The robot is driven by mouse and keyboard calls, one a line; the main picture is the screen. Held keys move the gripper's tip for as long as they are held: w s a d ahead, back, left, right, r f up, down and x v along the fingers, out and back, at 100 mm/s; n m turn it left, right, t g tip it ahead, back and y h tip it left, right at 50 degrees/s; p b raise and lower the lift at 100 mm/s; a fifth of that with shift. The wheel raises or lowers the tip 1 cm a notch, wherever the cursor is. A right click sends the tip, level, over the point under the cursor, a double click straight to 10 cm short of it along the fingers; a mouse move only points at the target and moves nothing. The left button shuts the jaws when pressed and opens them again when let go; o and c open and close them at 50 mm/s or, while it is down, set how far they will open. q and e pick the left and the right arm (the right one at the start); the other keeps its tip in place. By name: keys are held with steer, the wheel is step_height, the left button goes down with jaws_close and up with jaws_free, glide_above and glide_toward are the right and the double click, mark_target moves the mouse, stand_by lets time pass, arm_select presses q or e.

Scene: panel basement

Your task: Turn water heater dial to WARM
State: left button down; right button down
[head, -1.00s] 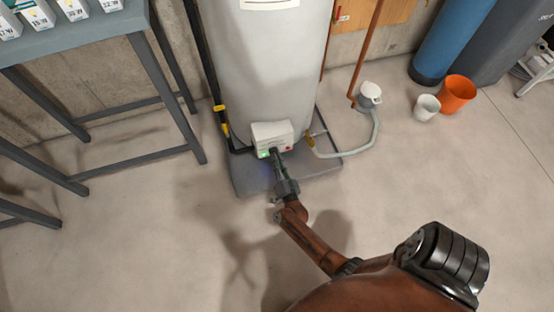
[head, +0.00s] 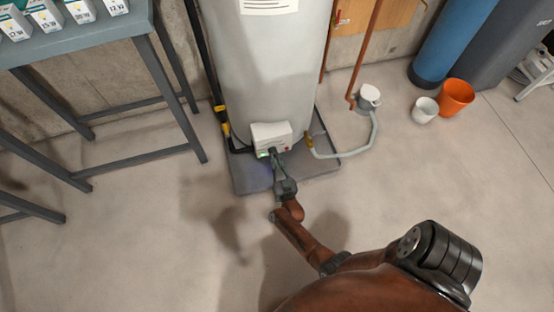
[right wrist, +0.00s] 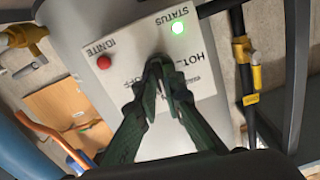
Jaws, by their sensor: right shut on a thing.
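The water heater (head: 272,70) is a tall light grey tank on a grey pan. Its white control box (head: 270,134) is low on the front. My right gripper (head: 275,153) reaches the front of the box. In the right wrist view, its fingers (right wrist: 160,70) are shut on the dial, which they hide almost wholly. I cannot read the dial's setting. My left gripper is not in view.
A grey table (head: 75,40) with small boxes stands at the left. A pale hose (head: 345,154) runs right from the heater to a white-capped fitting (head: 368,97). An orange bucket (head: 456,96) and white pot (head: 425,109) stand further right. The front floor is clear.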

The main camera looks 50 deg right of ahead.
steer(key=shift+f+n+p, duration=0.15)
steer(key=shift+n+p, duration=0.15)
steer(key=shift+n, duration=4.2)
steer(key=c, duration=2)
jaws_free()
steer(key=shift+c, duration=0.2)
